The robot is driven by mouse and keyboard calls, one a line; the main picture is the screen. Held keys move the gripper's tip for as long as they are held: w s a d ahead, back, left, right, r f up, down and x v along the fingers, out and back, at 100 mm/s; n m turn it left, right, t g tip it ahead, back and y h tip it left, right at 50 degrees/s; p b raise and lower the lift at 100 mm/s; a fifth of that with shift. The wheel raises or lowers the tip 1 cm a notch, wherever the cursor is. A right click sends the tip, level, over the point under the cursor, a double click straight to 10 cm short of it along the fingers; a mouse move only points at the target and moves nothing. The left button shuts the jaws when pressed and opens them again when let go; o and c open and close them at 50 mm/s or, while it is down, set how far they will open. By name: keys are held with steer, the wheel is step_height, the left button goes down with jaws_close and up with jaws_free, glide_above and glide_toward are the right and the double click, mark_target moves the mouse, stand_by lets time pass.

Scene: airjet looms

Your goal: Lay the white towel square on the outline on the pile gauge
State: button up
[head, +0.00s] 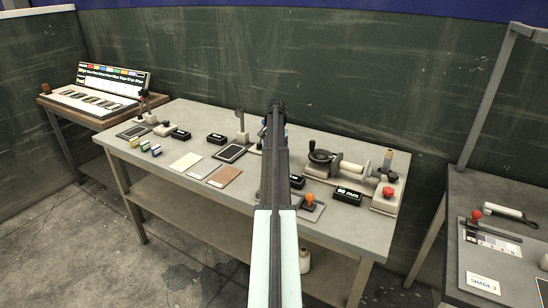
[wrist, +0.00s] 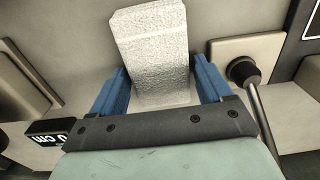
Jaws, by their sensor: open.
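In the wrist view a white, rough, terry-textured piece (wrist: 152,45) shows between the two blue fingers of my gripper (wrist: 161,66). It looks like a thick block; I cannot tell whether it is the towel square or whether the fingers touch it. My gripper is open. In the head view my arm hides most of the gripper and what is under it. A flat cream square (head: 186,161) lies on the table to the left. A black-framed plate (head: 231,153) lies near an upright post; I cannot tell if it is the pile gauge.
A brown square (head: 224,176) lies beside the cream one. A crank device (head: 345,163) and an orange-knobbed plate (head: 310,201) stand to the right. In the wrist view, a black knob with a rod (wrist: 243,70) is right of the fingers and a black display (wrist: 52,133) left.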

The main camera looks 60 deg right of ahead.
steer(key=c, duration=0.9)
step_height(320, 180, up, 10)
steer(key=shift+r, duration=0.1)
steer(key=shift+n, duration=0.3)
